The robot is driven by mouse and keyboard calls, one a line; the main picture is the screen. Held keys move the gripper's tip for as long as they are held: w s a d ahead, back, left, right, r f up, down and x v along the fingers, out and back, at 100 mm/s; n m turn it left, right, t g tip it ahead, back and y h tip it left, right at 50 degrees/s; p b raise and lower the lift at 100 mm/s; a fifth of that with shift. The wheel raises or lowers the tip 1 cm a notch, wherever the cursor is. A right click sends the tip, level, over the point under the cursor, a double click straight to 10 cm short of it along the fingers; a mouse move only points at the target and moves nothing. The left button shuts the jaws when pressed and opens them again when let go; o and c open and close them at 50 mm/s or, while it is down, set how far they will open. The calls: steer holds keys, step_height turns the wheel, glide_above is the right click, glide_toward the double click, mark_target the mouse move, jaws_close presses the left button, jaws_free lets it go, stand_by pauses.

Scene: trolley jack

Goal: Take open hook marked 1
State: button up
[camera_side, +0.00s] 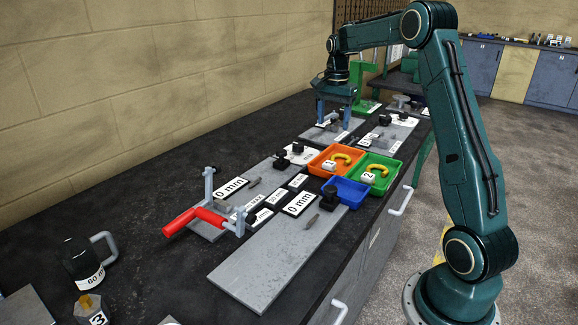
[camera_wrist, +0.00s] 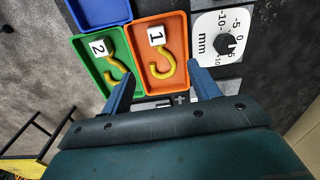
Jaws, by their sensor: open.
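The yellow open hook marked 1 (camera_side: 342,158) lies in the orange tray (camera_side: 314,168); in the wrist view the hook (camera_wrist: 165,68) has a white block with a 1 at its top end. A second yellow hook, marked 2 (camera_side: 378,170), lies in the green tray (camera_side: 391,178) beside it. My gripper (camera_side: 334,118) is above the bench, behind the orange tray in the side view. It is open and empty. In the wrist view its two blue fingers (camera_wrist: 163,93) stand apart at the lower end of the trays, with the hook marked 1 beyond them.
A blue tray (camera_side: 345,187) adjoins the green one. A dial plate marked mm (camera_wrist: 222,38) stands right of the orange tray in the wrist view. Grey plates, a red-handled tool (camera_side: 193,217) and a dark mug (camera_side: 82,259) lie on the bench. A green stand (camera_side: 366,80) is behind my gripper.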

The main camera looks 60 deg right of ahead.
steer(key=shift+d+f, duration=0.5)
steer(key=shift+d, duration=0.1)
steer(key=shift+f, duration=0.1)
steer(key=shift+f, duration=4.2)
steer(key=shift+s+a+f, duration=0.1)
steer(key=shift+s+f, duration=0.05)
steer(key=shift+f, duration=2.45)
